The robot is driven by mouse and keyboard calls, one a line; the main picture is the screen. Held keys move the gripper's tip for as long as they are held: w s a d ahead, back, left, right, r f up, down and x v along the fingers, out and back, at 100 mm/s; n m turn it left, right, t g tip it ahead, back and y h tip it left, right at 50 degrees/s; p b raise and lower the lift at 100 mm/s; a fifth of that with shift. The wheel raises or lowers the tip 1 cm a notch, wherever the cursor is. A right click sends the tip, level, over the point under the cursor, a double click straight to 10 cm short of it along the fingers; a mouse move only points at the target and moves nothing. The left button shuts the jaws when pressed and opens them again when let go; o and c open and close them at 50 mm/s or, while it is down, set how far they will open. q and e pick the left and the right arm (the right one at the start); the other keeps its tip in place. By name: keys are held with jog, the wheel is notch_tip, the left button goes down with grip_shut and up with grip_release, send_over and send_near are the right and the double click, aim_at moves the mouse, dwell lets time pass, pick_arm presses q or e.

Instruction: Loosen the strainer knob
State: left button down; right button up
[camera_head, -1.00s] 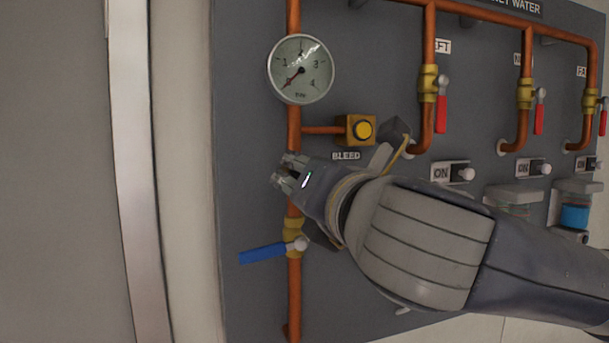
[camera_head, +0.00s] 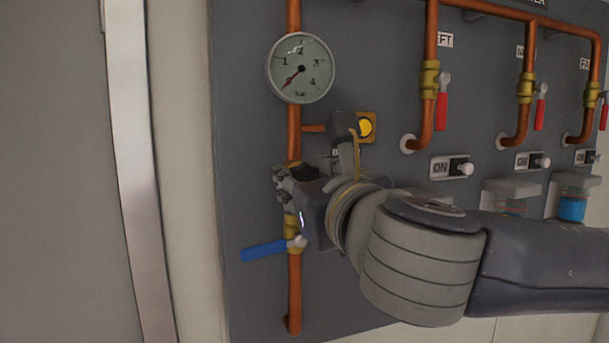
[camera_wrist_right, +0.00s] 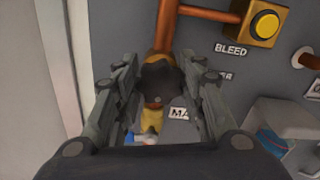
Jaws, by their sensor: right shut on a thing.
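The strainer knob (camera_wrist_right: 160,82) is a dark rounded knob on the copper and brass pipe line. In the right wrist view it sits between the two fingers of my right gripper (camera_wrist_right: 160,75), which is shut on it. In the head view my right gripper (camera_head: 284,184) reaches in from the right to the vertical pipe, below the gauge and above the blue lever. The gripper and wrist hide most of the knob there. My left gripper is in neither view.
A pressure gauge (camera_head: 300,68) is above the gripper. A yellow bleed button (camera_head: 366,127) is close beside the wrist. A blue-handled valve (camera_head: 264,250) is just below. Red-handled valves (camera_head: 442,110) and ON switches (camera_head: 452,167) line the panel to the right.

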jog(key=shift+f, duration=0.4)
jog(key=o, duration=1)
jog(key=shift+c, duration=0.2)
jog(key=shift+o, duration=0.6)
jog(key=shift+r, duration=0.25)
jog(key=v, duration=1.2)
